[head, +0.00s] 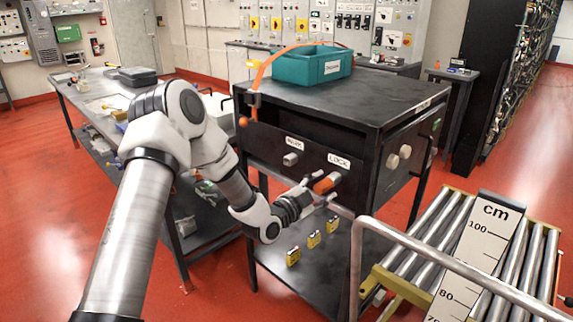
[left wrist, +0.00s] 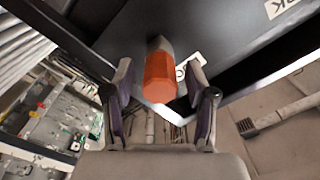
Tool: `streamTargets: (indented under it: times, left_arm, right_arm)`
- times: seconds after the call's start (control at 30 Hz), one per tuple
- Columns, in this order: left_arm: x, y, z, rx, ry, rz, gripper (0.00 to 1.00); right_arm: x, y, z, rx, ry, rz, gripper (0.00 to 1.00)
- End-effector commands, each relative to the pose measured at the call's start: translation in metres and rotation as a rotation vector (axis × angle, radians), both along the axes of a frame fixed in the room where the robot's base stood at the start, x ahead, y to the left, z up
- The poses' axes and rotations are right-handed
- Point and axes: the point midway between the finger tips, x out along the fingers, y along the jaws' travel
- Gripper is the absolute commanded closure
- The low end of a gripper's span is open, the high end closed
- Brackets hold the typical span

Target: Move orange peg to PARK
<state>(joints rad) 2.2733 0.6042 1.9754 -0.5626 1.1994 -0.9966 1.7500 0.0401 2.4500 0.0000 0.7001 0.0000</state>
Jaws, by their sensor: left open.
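The orange peg (head: 327,183) sticks out of the dark cabinet front below the LOCK label (head: 338,160). In the left wrist view the orange peg (left wrist: 159,78) ends at a grey stem against the panel, with a partly hidden label behind it. My left gripper (head: 318,186) is open around the peg, a finger on either side. In the left wrist view the left gripper (left wrist: 160,92) shows gaps between its fingers and the peg. The PARK label (head: 294,142) is to the left, with a grey knob-like fitting (head: 290,159) below it. My right gripper is not in view.
A teal bin (head: 313,66) stands on the cabinet top (head: 360,92), with an orange strap (head: 262,74) at its left. A roller conveyor (head: 410,249) with a rail and cm scale (head: 478,247) is at right.

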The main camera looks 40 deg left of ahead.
Motion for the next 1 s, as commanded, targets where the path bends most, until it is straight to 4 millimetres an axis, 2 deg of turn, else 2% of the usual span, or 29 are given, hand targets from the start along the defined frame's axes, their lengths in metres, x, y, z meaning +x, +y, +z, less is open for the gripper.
streamTargets:
  times: [0.07,0.2,0.23,0.47,1.0]
  left_arm:
    - [0.000,0.000,0.000,0.000,0.000,0.000,0.44]
    - [0.000,0.000,0.000,0.000,0.000,0.000,0.93]
    - [0.000,0.000,0.000,0.000,0.000,0.000,1.00]
    - [-0.001,0.000,0.000,0.000,0.000,0.000,1.00]
    - [-0.017,0.002,0.000,0.001,0.001,0.001,1.00]
  right_arm:
    - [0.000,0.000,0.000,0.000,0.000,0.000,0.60]
    - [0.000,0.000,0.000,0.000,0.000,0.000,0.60]
    - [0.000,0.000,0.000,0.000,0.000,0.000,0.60]
    - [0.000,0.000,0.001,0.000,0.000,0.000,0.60]
    - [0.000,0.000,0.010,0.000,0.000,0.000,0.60]
